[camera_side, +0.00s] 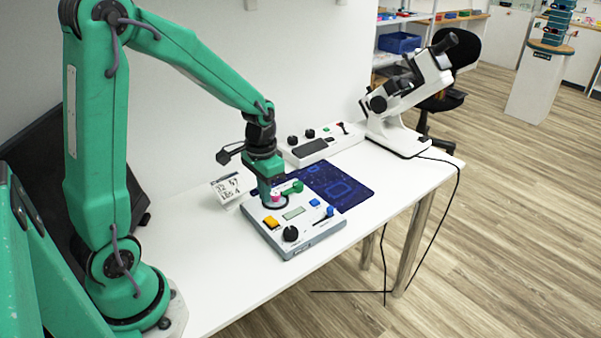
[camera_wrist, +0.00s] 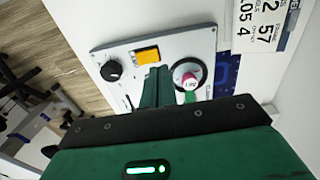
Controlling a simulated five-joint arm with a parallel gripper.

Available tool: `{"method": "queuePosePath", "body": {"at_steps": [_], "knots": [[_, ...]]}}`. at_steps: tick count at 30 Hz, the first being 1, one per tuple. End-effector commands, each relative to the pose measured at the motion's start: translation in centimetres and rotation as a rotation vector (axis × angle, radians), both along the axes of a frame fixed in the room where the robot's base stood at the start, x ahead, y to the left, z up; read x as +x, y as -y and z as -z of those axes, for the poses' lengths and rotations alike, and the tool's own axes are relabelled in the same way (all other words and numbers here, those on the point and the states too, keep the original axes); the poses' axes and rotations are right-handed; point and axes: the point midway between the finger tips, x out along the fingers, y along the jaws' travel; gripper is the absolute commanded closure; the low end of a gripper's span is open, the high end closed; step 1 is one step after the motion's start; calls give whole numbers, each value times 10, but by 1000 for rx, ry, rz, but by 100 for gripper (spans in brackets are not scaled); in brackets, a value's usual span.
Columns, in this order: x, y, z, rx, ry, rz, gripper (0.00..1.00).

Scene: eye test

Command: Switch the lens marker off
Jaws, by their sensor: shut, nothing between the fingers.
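A grey-white control box (camera_side: 296,241) lies on the table under my gripper; it also shows in the wrist view (camera_wrist: 205,42). On it are an orange rectangular button (camera_side: 271,222), a black round knob (camera_side: 290,233) and a pink-and-white round control in a dark ring (camera_wrist: 188,77). The orange button (camera_wrist: 147,55) and the black knob (camera_wrist: 111,70) show in the wrist view too. My gripper (camera_wrist: 156,76) is shut and empty, over the box between the orange button and the pink control. Contact cannot be told. No readable label tells which control is the lens marker's.
The box also has a pale green display (camera_side: 293,213), a blue button (camera_side: 315,202), a blue slider (camera_side: 329,212) and a green lever (camera_side: 293,188). A blue mat (camera_side: 358,193) and a second white panel (camera_side: 330,147) lie behind. A number card (camera_side: 226,188) stands left; a white optical instrument (camera_side: 405,105) stands right.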

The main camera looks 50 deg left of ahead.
Motion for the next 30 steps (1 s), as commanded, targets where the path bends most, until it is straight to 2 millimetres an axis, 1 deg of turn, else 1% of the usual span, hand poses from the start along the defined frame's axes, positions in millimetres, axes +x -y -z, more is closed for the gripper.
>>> {"method": "queuePosePath", "body": {"at_steps": [9, 13, 25, 30], "knots": [[0, 0, -18, 0, 2, 0, 100], [0, 0, -21, 0, 1, 0, 100], [0, 1, -23, 1, 4, 0, 100], [-4, 5, -33, 6, 27, 1, 100]]}}
